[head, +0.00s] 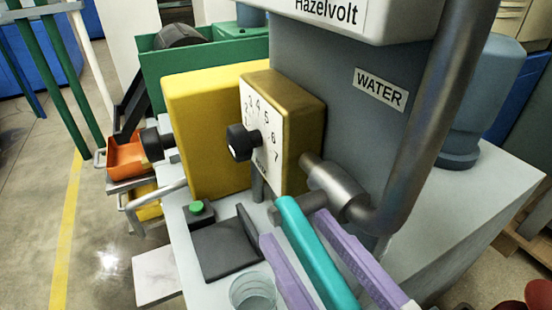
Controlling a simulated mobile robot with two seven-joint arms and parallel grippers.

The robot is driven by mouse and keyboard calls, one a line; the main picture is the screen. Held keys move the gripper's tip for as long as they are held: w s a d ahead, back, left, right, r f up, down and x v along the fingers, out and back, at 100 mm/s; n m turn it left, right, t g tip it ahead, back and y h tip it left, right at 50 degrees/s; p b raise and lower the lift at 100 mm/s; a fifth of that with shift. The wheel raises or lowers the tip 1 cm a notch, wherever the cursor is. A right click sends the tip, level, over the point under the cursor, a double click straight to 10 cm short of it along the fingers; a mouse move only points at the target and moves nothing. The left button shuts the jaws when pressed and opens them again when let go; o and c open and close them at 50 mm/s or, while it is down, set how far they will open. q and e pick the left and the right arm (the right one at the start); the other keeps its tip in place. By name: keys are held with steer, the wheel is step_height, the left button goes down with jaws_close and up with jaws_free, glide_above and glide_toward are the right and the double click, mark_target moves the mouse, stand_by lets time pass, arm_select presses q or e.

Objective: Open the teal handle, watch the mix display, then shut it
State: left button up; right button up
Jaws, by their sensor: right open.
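The teal handle (315,250) is a long bar running from a grey pipe valve toward the bottom of the view. My right gripper (294,228) has purple fingers, one on each side of the handle. It is open, and I cannot tell whether either finger touches the handle. A white dial face (265,145) with numbers up to 7 and a black knob (240,142) is on a yellow-brown box above the handle. The small lettering low on it is hard to read, so I cannot tell whether it is the mix display. My left gripper is not in view.
A clear cup (253,291) stands left of the fingers, beside a dark plate (226,245) and a green button (197,207). A thick grey pipe (425,120) rises at the right, near the WATER label (380,88). A yellow box (205,125) stands behind the dial.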

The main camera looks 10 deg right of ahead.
steer(key=shift+w+a, duration=0.1)
steer(key=shift+w, duration=0.25)
jaws_close()
stand_by(1.2)
